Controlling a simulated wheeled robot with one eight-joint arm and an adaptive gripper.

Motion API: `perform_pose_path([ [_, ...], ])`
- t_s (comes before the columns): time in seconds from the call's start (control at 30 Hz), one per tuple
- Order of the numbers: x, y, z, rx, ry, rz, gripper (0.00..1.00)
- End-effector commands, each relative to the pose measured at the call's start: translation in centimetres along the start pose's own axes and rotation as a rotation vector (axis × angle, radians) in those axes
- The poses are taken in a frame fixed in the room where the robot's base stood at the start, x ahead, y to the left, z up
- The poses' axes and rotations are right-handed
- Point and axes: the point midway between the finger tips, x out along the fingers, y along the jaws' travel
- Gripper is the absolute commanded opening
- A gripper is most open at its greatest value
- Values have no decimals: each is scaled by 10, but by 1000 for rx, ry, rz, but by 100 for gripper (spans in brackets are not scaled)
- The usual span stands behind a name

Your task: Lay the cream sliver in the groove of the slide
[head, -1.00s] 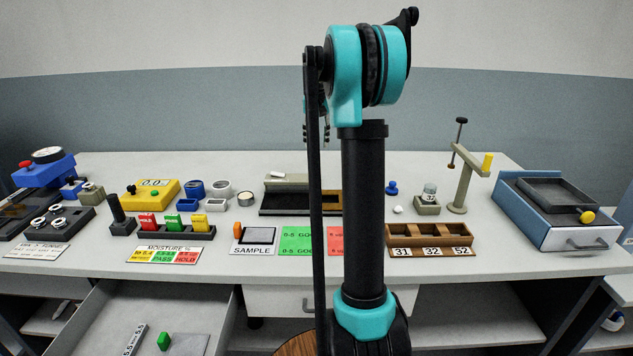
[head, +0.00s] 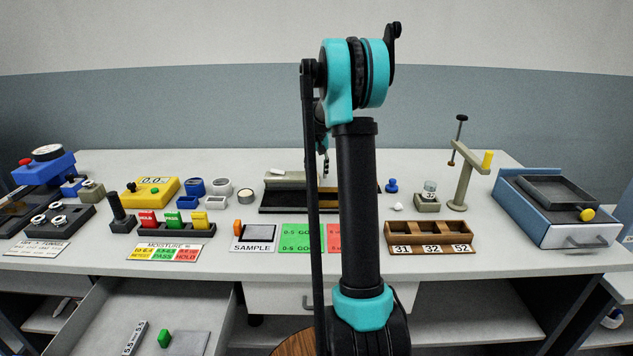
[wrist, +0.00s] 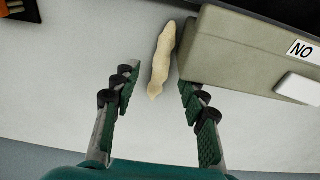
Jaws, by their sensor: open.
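The cream sliver (wrist: 161,62), a pale, lumpy strip, lies on the bench top in the wrist view, beside a beige-grey block (wrist: 240,50). In the head view I cannot make out the sliver. My gripper (wrist: 155,82) is open, with one finger on each side of the sliver and the right finger close to the block. In the head view the gripper (head: 324,166) is partly hidden behind my arm, near the block (head: 287,181) and its dark base (head: 285,210). I cannot clearly tell the slide's groove; my arm covers part of this fixture.
A white piece (wrist: 299,88) sits on the block, by a "NO" label (wrist: 302,50). A brown compartment tray (head: 428,231), a clamp stand (head: 463,180) and a blue box (head: 556,215) stand to the right. Cups and a yellow meter (head: 152,193) are left. An open drawer (head: 150,310) is below.

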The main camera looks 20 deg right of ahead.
Motion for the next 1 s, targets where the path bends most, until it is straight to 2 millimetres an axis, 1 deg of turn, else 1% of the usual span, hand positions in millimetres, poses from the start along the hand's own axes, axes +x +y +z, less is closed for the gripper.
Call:
perform_pose_path([
  [0.03,7,0,0,0,0,0,43],
  [0.13,15,0,0,0,0,0,43],
  [0.4,18,0,0,0,0,0,43],
  [0.47,18,0,0,0,0,0,37],
  [0.7,18,0,0,0,0,0,7],
  [0.77,18,0,0,0,0,0,0],
  [1.0,17,0,0,0,0,0,0],
])
